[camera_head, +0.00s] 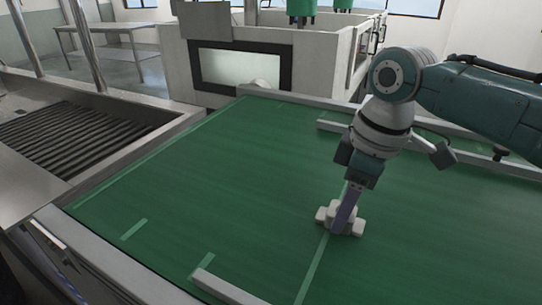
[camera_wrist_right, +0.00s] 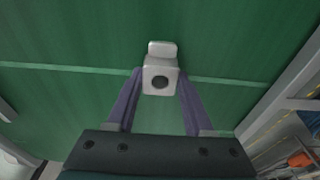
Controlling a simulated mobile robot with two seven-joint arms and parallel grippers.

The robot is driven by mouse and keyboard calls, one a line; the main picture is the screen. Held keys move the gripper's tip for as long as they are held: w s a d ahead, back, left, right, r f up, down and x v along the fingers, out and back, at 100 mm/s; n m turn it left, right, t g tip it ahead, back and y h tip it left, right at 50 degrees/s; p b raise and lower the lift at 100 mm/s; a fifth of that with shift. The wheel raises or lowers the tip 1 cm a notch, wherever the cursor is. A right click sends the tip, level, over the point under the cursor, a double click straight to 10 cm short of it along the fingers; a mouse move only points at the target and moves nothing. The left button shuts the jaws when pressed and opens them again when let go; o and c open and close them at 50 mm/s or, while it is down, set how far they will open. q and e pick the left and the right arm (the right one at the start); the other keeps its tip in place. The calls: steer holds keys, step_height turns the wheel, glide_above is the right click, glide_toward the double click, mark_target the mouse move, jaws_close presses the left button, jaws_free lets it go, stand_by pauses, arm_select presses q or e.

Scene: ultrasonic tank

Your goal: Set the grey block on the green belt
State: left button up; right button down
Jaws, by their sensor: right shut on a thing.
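The grey block (camera_head: 326,216) is a light grey piece with lobes sticking out to the sides. In the head view it is at or just above the green belt (camera_head: 200,195), right of the middle. My right gripper (camera_head: 344,217) points down and is shut on the block. In the right wrist view the block (camera_wrist_right: 160,78) shows a round dark hole and sits between the two purple fingers of the gripper (camera_wrist_right: 159,88). Whether its underside touches the belt I cannot tell. My left gripper is not in view.
Pale tape lines (camera_head: 312,268) mark the belt. A low light rail (camera_head: 225,287) lies at the near edge, and another rail (camera_head: 470,158) runs along the far right. A white machine with a window (camera_head: 240,66) stands behind. A metal roller bed (camera_head: 75,135) is at the left. The belt's left half is clear.

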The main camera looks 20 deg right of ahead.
steer(key=shift+f, duration=0.15)
steer(key=shift+c, duration=1.4)
jaws_free()
